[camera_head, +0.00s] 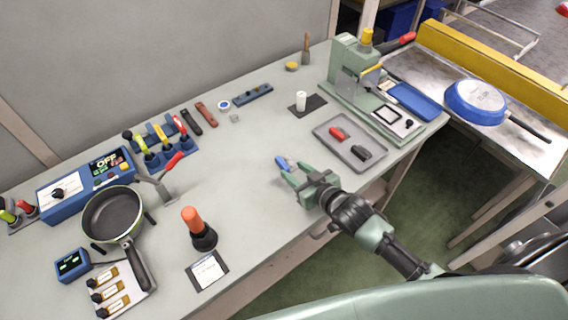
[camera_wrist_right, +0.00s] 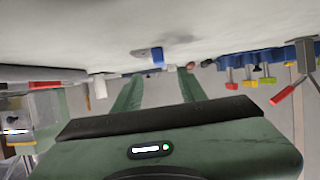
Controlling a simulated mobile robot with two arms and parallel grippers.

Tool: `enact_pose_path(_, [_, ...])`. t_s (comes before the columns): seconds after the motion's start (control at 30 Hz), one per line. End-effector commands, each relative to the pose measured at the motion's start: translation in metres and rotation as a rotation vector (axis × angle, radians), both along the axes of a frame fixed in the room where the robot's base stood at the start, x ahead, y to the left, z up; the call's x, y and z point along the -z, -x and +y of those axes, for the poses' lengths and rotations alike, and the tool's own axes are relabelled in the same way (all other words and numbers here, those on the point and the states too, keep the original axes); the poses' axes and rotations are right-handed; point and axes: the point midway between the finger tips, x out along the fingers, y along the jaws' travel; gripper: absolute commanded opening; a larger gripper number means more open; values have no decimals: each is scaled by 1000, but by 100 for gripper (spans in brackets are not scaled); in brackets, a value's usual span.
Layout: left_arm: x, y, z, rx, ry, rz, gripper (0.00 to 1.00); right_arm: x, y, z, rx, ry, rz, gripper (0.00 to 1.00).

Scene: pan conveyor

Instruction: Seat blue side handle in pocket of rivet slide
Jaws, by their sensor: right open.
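The small blue side handle (camera_head: 282,161), with a grey end, lies on the bench in front of my right gripper (camera_head: 286,171). In the right wrist view the blue handle (camera_wrist_right: 157,56) shows beyond and between the two spread green fingers (camera_wrist_right: 160,88). The gripper is open and low over the bench. I cannot tell whether the fingertips touch the handle. The rivet slide (camera_head: 398,122) is at the foot of the green press (camera_head: 346,68) at the back right. It carries a black square frame (camera_head: 387,115). My left gripper is not in view.
A grey tray (camera_head: 353,158) with a red handle (camera_head: 337,133) and a black handle (camera_head: 362,152) lies between gripper and press. A white cylinder (camera_head: 301,101) stands on a dark pad. An orange-handled tool (camera_head: 193,222) and a pan (camera_head: 113,213) stand left.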

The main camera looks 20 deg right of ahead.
Motion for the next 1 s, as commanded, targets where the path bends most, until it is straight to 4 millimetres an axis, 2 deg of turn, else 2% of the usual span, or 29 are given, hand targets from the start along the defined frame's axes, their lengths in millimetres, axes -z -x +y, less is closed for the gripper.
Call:
enact_pose_path(0.23, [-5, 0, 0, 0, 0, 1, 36, 6, -19, 6, 0, -1, 0, 41])
enact_pose_path(0.53, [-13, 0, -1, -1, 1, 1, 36, 22, -52, 15, 0, 0, 0, 41])
enact_pose_path(0.87, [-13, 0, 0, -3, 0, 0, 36, 25, -56, 17, -1, 0, 1, 41])
enact_pose_path(1.0, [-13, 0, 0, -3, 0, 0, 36, 25, -56, 16, -1, 0, 1, 2])
